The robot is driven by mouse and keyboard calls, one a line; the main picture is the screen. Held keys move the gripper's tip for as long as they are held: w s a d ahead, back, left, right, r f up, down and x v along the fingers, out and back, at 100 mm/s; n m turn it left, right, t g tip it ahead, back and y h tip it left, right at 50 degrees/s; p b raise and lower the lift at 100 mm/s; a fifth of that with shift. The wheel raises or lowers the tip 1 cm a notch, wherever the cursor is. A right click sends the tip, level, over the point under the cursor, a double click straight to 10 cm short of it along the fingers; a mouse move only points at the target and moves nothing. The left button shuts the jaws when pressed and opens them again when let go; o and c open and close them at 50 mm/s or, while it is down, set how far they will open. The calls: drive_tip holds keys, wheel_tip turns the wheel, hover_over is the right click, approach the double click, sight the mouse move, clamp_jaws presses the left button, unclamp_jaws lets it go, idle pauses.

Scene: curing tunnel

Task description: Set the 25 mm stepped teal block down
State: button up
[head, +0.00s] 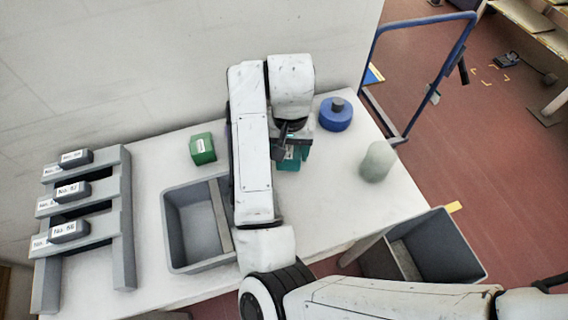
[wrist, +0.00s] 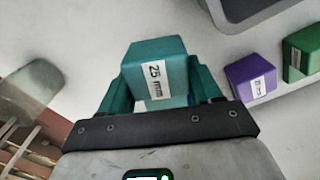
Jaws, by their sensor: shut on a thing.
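The teal block (wrist: 157,72) with a white "25 mm" label is between the fingers of my gripper (wrist: 160,88) in the wrist view. My gripper is shut on it. In the head view my gripper (head: 290,143) points down over the white table (head: 325,205), and part of the teal block (head: 290,162) shows below it. The arm and gripper hide the rest of the block. I cannot tell whether its underside touches the table.
A green labelled block (head: 202,149) and a grey bin (head: 168,238) are left of my arm. The wrist view shows a purple block (wrist: 243,80). A blue round container (head: 335,117) and a grey-green rounded object (head: 377,163) are to the right. A grey rack (head: 122,225) stands far left.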

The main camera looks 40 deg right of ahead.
drive_tip(key=shift+a+f, duration=0.65)
drive_tip(key=shift+f, duration=0.15)
drive_tip(key=shift+a+f, duration=0.1)
drive_tip(key=shift+f, duration=1.35)
drive_tip(key=shift+f, duration=0.15)
drive_tip(key=o, duration=1.2)
wheel_tip(320, 180, up, 12)
drive_tip(key=shift+r+p, duration=0.15)
drive_tip(key=shift+p, duration=1)
